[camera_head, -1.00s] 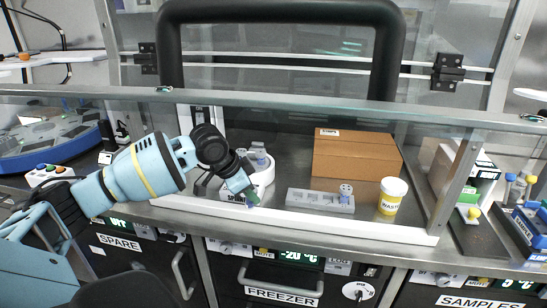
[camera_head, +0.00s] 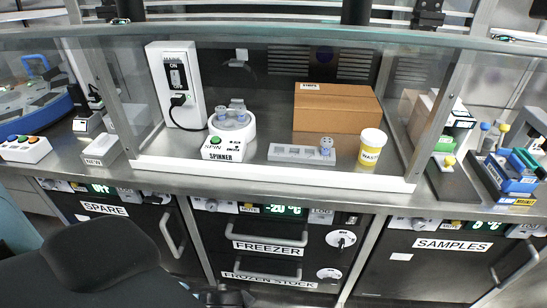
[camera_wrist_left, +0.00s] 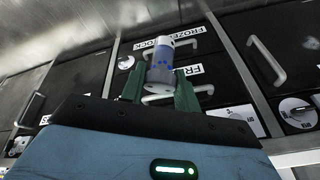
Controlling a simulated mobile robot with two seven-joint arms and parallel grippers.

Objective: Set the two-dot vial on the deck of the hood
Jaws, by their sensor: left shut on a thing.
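In the left wrist view my left gripper (camera_wrist_left: 160,88) is shut on a small vial (camera_wrist_left: 161,60) with a grey-white body and blue marks. Its dots are too small to count. The vial stands out beyond the green fingertips, in front of the freezer drawer fronts and clear of any surface. In the head view the hood's deck (camera_head: 272,128) lies behind the low white front sill. My right gripper is not in view.
On the deck stand the spinner (camera_head: 231,135) with vials on top, a grey rack (camera_head: 290,153) with one vial (camera_head: 326,146) at its right end, a waste tub (camera_head: 371,148) and a cardboard box (camera_head: 336,108). Bare deck lies between spinner and box. A glass sash hangs above.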

